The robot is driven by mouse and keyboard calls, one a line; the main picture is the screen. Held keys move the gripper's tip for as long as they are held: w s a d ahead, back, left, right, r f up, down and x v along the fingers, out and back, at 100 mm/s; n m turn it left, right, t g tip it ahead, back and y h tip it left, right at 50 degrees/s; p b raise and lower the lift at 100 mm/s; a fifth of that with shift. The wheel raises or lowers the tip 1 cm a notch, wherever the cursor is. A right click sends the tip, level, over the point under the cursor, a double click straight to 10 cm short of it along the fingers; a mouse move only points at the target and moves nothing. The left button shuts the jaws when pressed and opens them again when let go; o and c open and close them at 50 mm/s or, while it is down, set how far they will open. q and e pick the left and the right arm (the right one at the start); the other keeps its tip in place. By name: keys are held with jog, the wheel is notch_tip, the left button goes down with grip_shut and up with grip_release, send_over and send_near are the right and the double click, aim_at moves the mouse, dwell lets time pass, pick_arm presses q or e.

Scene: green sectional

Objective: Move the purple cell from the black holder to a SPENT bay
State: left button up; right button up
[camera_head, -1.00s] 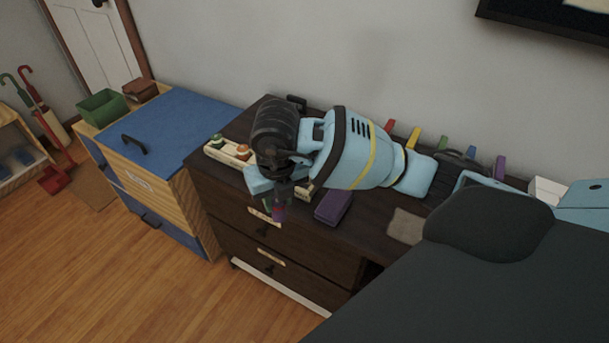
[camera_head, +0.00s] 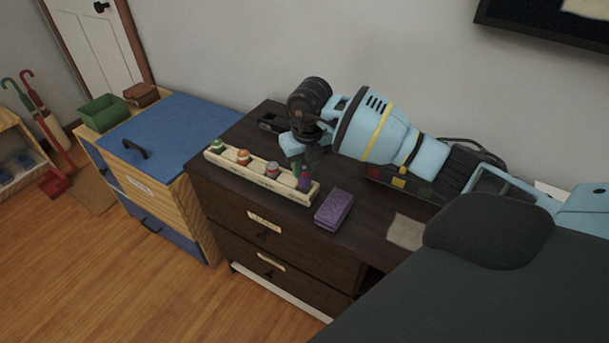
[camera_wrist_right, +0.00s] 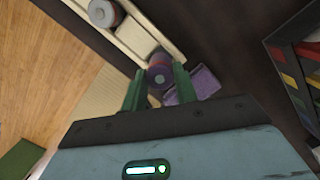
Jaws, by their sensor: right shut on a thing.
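The purple cell (camera_head: 305,180) is upright at the right end of the cream rack (camera_head: 262,177). My right gripper (camera_head: 301,168) is shut on it, pointing down. In the right wrist view the cell (camera_wrist_right: 160,74) sits between the green fingers (camera_wrist_right: 157,88), at the end of the rack (camera_wrist_right: 148,38). I cannot tell whether its base rests in the end bay or is just above it. A black holder-like box (camera_head: 270,123) stands behind, partly hidden by my arm. Bay labels are unreadable. My left gripper is not in view.
A tan square (camera_head: 405,231) lies farther right. The blue-topped cabinet (camera_head: 175,135) adjoins on the left.

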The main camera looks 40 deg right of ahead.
aim_at(305, 169)
jog(key=shift+f, duration=1.7)
jog(key=shift+f, duration=0.15)
jog(key=o, duration=1.1)
jog(key=shift+c, duration=0.2)
jog(key=r, duration=0.3)
jog(key=s+r, duration=0.1)
jog(key=r, duration=0.7)
jog(key=shift+s+a+p, duration=0.15)
jog(key=shift+p, duration=0.25)
jog(key=shift+s+r, duration=0.1)
jog(key=shift+r, duration=0.5)
